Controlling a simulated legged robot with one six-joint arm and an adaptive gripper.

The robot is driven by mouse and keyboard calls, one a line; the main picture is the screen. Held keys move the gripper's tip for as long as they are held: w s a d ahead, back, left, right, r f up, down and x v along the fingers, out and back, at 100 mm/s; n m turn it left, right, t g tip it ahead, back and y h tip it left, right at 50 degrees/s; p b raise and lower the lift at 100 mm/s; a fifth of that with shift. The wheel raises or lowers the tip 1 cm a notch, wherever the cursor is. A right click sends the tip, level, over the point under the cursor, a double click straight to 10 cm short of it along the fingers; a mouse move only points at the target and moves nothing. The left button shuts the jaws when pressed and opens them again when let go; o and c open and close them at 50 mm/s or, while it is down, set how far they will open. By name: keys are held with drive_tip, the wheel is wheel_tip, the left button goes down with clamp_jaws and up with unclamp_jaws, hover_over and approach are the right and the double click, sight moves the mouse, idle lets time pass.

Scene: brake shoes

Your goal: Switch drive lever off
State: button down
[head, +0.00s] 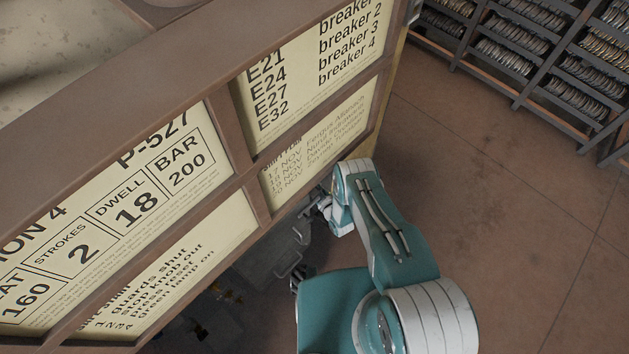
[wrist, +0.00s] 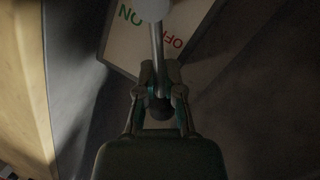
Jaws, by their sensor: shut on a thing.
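In the wrist view the drive lever (wrist: 157,45) is a grey rod running down from a pale round hub at the top edge. It ends in a dark knob (wrist: 161,109). My gripper (wrist: 161,92) is shut on the lever at its knob end, with a finger on each side. Behind it is a pale label plate (wrist: 190,12) with a green ON left of the rod and a red OFF right of it, both upside down. The rod lies between the two words. In the head view my gripper (head: 318,208) is small beside the board; the lever cannot be made out.
A large brown-framed board (head: 222,120) with printed cards fills the left of the head view, close to my arm. Grey machinery with handles (head: 290,262) sits in shadow below it. Racks of brake shoes (head: 540,50) stand at the upper right. The floor (head: 510,200) at right is clear.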

drive_tip(key=shift+s+a+f+n+t, duration=0.3)
drive_tip(key=shift+f+n+t, duration=0.1)
drive_tip(key=shift+n, duration=0.4)
drive_tip(key=c, duration=0.7)
unclamp_jaws()
drive_tip(key=shift+c, duration=0.2)
drive_tip(key=v, duration=1.2)
